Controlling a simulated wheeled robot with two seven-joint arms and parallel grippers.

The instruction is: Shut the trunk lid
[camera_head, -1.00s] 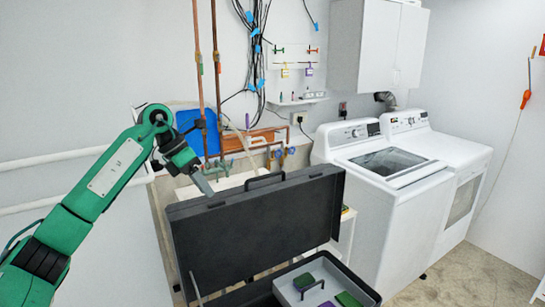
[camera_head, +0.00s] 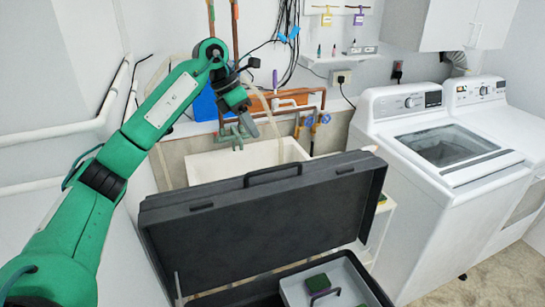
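The trunk is a dark grey case with its lid (camera_head: 265,222) standing open, nearly upright, with a handle on the top edge. The trunk's lower part (camera_head: 262,293) shows at the bottom of the view, with a grey tray (camera_head: 297,291) inside. My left gripper (camera_head: 250,124) hangs above and behind the lid's top edge, apart from it, pointing down and to the right. Its fingers look close together, but their gap is not clear from this angle. My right gripper is not in view.
A white sink (camera_head: 215,163) is behind the lid, with copper pipes and a faucet above it. A white washing machine (camera_head: 420,200) stands to the right, another beside it. A green-topped block (camera_head: 318,283) lies in the tray. Bare floor shows at lower right.

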